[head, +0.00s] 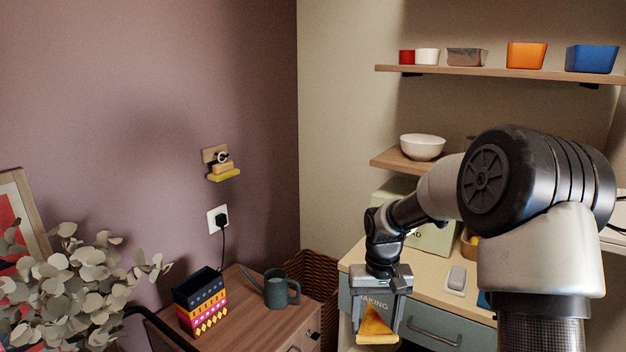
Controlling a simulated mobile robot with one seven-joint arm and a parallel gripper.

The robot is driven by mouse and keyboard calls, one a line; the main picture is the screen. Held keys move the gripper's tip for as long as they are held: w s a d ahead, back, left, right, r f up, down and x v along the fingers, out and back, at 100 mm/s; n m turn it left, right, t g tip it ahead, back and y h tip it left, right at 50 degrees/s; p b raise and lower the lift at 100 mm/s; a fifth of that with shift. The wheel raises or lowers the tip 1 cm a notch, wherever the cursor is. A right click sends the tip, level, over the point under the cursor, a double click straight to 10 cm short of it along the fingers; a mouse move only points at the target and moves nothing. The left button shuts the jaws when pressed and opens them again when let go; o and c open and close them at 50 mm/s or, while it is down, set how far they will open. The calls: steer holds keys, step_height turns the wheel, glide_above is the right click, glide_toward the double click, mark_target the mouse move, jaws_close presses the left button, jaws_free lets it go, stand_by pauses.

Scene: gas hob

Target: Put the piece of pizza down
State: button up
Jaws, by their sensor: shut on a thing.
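My gripper (377,318) points down in the lower middle of the head view. It is shut on a piece of pizza (377,328), a yellow-orange wedge with its wide edge at the bottom. The pizza hangs in front of the counter's front edge. The fingers show on either side of it. What lies directly below the pizza is cut off by the frame.
A wooden cabinet (268,326) at lower left bears a dark watering can (277,290) and a patterned box (201,302).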

steer(key=s+r+p, duration=0.4)
steer(key=r+p, duration=0.4)
steer(key=p, duration=0.1)
steer(key=s+r+p, duration=0.4)
steer(key=r+p, duration=0.4)
steer(key=p, duration=0.1)
steer(key=shift+s, duration=0.25)
steer(key=shift+a, duration=0.15)
